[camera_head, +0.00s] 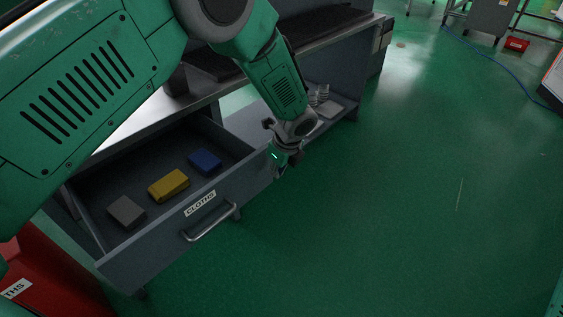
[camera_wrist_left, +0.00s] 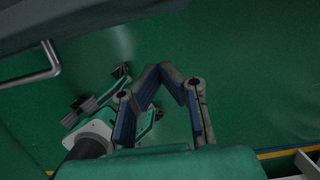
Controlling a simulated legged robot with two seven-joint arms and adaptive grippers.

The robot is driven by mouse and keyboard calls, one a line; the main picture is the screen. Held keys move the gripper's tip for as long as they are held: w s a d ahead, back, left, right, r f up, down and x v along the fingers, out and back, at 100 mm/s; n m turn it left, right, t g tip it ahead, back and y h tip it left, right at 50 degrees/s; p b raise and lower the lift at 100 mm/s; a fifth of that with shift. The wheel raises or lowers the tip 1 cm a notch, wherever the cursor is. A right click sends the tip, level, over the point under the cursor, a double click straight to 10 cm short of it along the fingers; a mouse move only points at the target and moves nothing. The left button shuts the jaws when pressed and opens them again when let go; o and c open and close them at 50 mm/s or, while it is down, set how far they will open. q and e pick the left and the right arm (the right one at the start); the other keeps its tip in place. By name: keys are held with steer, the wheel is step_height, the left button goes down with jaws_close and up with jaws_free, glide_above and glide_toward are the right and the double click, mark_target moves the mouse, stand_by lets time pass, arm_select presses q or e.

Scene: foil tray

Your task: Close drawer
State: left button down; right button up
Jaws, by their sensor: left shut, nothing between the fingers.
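The grey drawer (camera_head: 150,250) stands pulled out of the workbench, with a bar handle (camera_head: 212,222) and a CLOTHS label on its front. A grey, a yellow (camera_head: 168,185) and a blue (camera_head: 205,162) block-like cloth lie inside. My left gripper (camera_head: 281,168) is by the drawer front's right end; contact cannot be told. In the left wrist view its fingers (camera_wrist_left: 162,70) meet, empty, and the handle (camera_wrist_left: 45,66) is at upper left, apart from them. What looks like my right gripper (camera_wrist_left: 97,95) has its fingers spread, lower over the floor, holding nothing visible.
The workbench (camera_head: 300,48) runs behind the drawer, with a lower shelf (camera_head: 335,108) holding small pale items. A red container (camera_head: 50,280) stands at lower left. The green floor (camera_head: 400,220) to the right is clear; a blue cable lies farther back.

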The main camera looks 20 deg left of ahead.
mark_target(265, 169)
arm_select(q)
steer(key=a+f, duration=0.1)
steer(key=w+a+f, duration=0.1)
steer(key=a, duration=0.1)
steer(key=shift+w+a+f, duration=0.2)
steer(key=shift+a+f, duration=0.05)
steer(key=shift+w+a, duration=0.15)
steer(key=shift+a, duration=0.3)
